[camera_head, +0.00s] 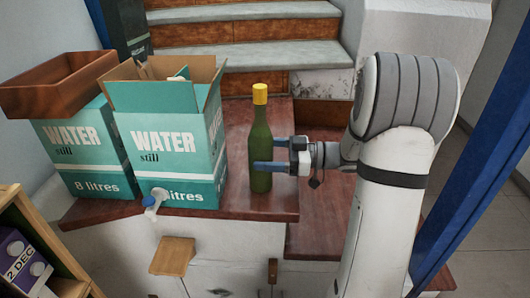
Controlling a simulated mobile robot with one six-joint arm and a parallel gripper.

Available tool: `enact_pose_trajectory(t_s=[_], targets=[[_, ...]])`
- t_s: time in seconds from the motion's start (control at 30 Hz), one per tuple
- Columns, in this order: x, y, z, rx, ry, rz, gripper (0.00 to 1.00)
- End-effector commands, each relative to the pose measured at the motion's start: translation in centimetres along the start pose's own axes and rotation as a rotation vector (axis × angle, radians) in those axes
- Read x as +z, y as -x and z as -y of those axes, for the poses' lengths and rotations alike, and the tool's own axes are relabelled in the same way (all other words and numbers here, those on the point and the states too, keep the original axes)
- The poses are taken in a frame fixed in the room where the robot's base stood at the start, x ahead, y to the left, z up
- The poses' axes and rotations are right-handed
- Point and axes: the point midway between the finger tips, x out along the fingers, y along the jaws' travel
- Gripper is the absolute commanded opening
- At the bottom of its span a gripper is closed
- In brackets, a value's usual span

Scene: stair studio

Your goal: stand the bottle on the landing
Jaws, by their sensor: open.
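A green bottle (260,150) with a yellow cap stands upright on the reddish-brown wooden landing (285,205), close to its front edge. My gripper (268,153) comes in from the right with its blue fingers level with the bottle's middle. The fingers are apart, one above the other in the picture, and overlap the bottle's body. I cannot tell whether they touch it.
Two green and white water boxes (165,150) stand left of the bottle, the nearer one with open flaps and a tap (155,203). A brown planter (60,85) rests on the farther box. Steps (240,55) rise behind. A blue post (480,140) stands at right.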

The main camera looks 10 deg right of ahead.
Motion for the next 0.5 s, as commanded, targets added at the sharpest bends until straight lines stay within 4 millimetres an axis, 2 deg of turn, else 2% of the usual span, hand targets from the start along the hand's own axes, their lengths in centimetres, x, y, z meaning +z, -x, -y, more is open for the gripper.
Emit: enact_pose_trajectory(t_s=[0.3, 0.5], targets=[[0.1, 7.1, -0.1, 0.007, -0.001, 0.0, 0.79], [0.1, 10.2, -0.1, 0.005, 0.0, 0.0, 0.79]])
